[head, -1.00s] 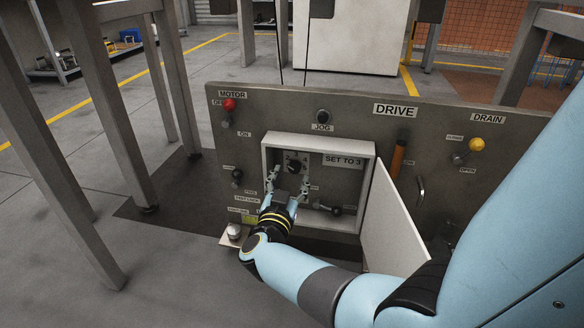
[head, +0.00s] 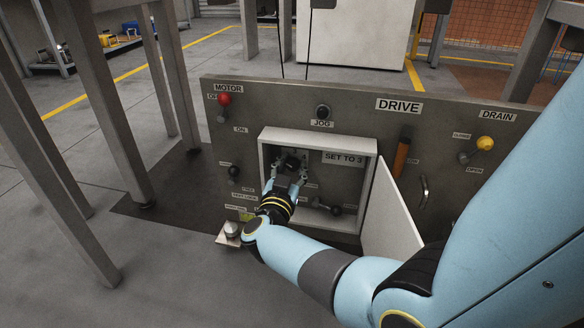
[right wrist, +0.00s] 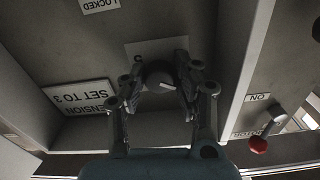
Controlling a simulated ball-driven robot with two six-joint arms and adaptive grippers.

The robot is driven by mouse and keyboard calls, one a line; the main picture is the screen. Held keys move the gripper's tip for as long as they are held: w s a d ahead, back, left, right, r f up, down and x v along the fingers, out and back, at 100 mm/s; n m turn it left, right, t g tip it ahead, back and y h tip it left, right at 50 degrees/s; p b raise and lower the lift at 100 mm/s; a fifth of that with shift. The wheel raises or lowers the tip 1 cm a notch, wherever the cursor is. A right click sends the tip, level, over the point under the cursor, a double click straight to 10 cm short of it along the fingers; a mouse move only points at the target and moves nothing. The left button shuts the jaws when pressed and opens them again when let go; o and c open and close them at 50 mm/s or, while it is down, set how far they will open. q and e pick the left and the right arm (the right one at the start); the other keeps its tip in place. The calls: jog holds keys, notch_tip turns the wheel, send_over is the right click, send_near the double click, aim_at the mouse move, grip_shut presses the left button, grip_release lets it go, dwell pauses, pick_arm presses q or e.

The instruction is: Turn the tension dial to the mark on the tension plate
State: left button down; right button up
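The tension dial (right wrist: 160,78) is a round dark knob inside the open box in the drive panel. In the head view the dial (head: 291,163) is partly covered by my right gripper. My right gripper (head: 290,167) reaches into the box, with one finger on each side of the dial. The right wrist view shows the fingertips (right wrist: 160,85) very close to the knob's sides; whether they press on it cannot be told. A pale pointer line shows on the knob. The tension plate (right wrist: 77,97) reads "SET TO 3". The dial's numbers are mostly hidden. My left gripper is out of view.
The white box door (head: 392,222) stands open on the right. A small lever with a dark knob (head: 336,210) is low in the box. The red motor knob (head: 225,99), jog knob (head: 323,111), orange handle (head: 402,155) and yellow drain knob (head: 485,143) stick out of the panel.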

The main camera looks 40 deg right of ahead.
grip_shut()
jog(key=m, duration=0.5)
jog(key=shift+m, duration=0.8)
jog(key=m, duration=0.3)
jog(key=shift+m+b, duration=0.35)
jog(key=shift+m, duration=0.05)
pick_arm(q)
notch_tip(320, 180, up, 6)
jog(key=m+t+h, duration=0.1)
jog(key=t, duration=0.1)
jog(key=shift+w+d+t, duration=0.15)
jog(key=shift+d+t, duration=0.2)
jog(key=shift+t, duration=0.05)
pick_arm(e)
jog(key=shift+m, duration=0.7)
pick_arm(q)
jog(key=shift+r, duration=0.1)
